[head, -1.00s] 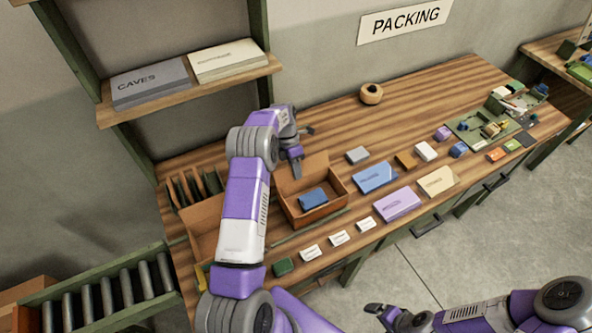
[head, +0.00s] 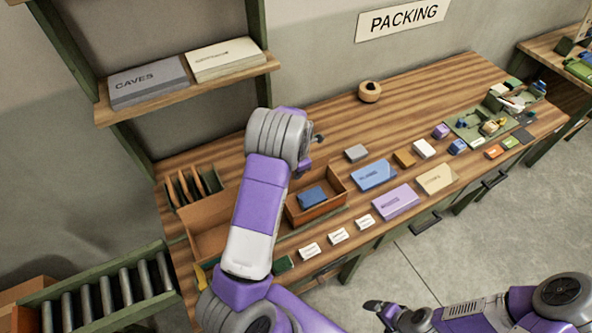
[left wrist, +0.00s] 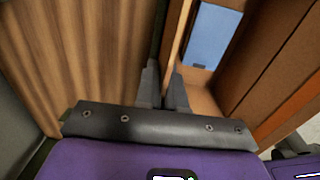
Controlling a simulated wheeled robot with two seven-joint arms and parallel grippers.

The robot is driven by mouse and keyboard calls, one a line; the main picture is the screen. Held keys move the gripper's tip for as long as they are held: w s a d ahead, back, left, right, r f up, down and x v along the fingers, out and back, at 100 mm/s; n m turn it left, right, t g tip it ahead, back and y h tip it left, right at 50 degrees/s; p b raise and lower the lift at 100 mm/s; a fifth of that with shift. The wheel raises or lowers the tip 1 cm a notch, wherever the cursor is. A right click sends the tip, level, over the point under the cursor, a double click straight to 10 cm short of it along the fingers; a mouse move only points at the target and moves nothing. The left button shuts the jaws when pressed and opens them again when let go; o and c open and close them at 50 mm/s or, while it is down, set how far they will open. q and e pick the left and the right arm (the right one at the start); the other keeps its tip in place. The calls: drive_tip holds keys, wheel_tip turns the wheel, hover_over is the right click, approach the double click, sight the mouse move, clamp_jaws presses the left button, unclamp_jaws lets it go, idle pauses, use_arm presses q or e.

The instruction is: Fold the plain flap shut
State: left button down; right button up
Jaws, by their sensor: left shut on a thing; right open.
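An open brown box (head: 334,204) stands on the wooden table with a blue block (head: 313,196) inside. My left arm covers its left side and part of its back. In the left wrist view, my left gripper (left wrist: 163,88) is shut on a thin brown panel (left wrist: 173,38) at the box's edge, apparently a flap. The blue block (left wrist: 215,35) lies to the right of that panel. The left fingertips are hidden in the head view. I cannot tell which flap is the plain one. My right gripper (head: 376,308) is open and empty, low in front of the table.
Another brown carton (head: 205,225) stands left of my arm. White cards (head: 338,236) lie along the front edge. Blue, purple and cream flat blocks (head: 436,179) lie to the right. A tape roll (head: 370,91) sits at the back. The back middle of the table is clear.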

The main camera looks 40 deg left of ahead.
use_arm(q)
drive_tip(key=shift+d+t+y, duration=0.2)
drive_tip(key=shift+t+y, duration=0.1)
drive_tip(key=shift+y, duration=0.2)
drive_tip(key=shift+s, duration=0.1)
